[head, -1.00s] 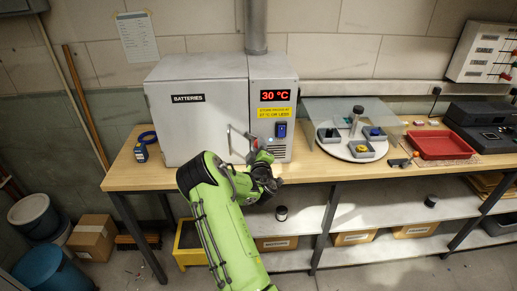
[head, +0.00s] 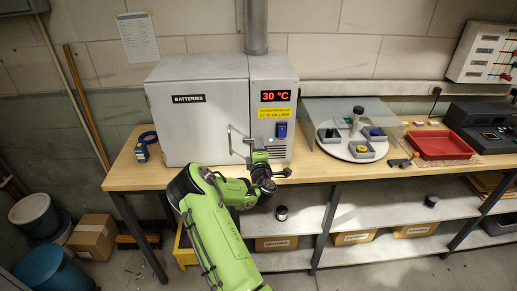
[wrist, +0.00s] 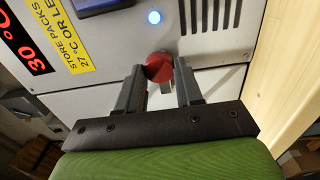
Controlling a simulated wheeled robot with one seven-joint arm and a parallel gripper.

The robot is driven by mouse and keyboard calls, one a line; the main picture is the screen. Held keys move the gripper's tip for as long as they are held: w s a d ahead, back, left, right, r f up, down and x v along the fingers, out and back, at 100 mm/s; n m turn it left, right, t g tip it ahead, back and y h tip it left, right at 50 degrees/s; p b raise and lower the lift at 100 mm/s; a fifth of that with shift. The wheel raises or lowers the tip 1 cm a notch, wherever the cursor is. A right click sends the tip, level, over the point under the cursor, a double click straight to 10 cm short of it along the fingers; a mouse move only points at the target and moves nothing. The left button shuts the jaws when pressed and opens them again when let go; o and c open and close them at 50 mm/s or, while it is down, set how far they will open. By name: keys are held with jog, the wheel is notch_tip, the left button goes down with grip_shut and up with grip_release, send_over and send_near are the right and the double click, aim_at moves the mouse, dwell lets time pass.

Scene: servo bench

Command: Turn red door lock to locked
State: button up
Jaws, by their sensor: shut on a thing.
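The red door lock (wrist: 160,67) is a round red knob on the front of the grey cabinet (wrist: 210,25) in the wrist view. My gripper (wrist: 162,70) has one finger on each side of the knob and is shut on it. A small pale metal part shows just below the knob between the fingers. In the head view my gripper (head: 257,157) is at the lower front of the BATTERIES cabinet (head: 200,125), right of the door handle (head: 231,142). It hides the lock there, and the knob's turn angle cannot be told.
A red display (head: 275,96) reads 30 °C above a yellow label (head: 272,113) and a blue switch (head: 281,130). A lit indicator (wrist: 153,17) is near the knob. The wooden bench (head: 340,172) holds a round tray (head: 337,150) and a red tray (head: 440,146) to the right.

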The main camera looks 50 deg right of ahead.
jog(key=shift+f, duration=0.1)
dwell(0.3)
jog(key=o, duration=1)
jog(key=b+v, duration=1)
jog(key=v, duration=0.5)
jog(key=shift+s+a, duration=0.3)
